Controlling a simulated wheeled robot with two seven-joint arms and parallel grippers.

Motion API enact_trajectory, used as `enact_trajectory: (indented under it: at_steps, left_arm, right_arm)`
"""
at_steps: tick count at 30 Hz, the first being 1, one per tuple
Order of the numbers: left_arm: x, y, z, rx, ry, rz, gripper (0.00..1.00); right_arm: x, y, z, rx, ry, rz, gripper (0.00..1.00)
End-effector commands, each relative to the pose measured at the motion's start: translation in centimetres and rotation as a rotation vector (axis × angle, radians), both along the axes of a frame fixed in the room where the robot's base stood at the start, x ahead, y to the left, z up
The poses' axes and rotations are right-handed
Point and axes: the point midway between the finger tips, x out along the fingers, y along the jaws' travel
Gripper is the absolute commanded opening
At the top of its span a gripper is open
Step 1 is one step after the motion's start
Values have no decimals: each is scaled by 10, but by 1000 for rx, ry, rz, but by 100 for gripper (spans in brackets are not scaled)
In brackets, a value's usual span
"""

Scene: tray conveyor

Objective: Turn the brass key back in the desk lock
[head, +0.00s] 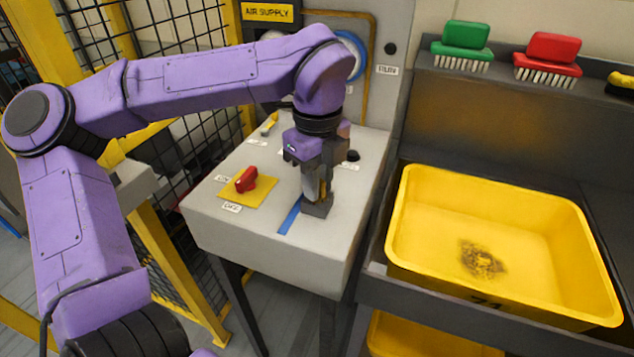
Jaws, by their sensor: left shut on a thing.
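My left gripper (317,208) points down at the top of the grey desk (235,205), right of a blue strip (290,214). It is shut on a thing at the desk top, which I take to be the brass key. The fingers hide the key and the lock, so I cannot tell how far the key is turned. My right gripper is not in view.
A red switch (246,179) on a yellow plate sits on the desk to the left, with a small yellow handle (269,124) behind. A yellow bin (495,225) with a dark stain stands at the right. Green (461,46) and red (548,60) brushes rest on the ledge above.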

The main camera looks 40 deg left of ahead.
Motion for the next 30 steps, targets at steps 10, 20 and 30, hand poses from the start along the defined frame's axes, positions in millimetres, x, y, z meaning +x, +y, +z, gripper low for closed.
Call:
enact_trajectory:
  at_steps: [10,20,30]
  left_arm:
    - [0,0,-2,0,1,102,0]
    - [-1,0,-1,0,2,175,0]
    - [-1,0,-2,0,3,190,0]
  right_arm:
    - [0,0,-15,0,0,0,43]
    - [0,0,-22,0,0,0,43]
    - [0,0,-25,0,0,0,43]
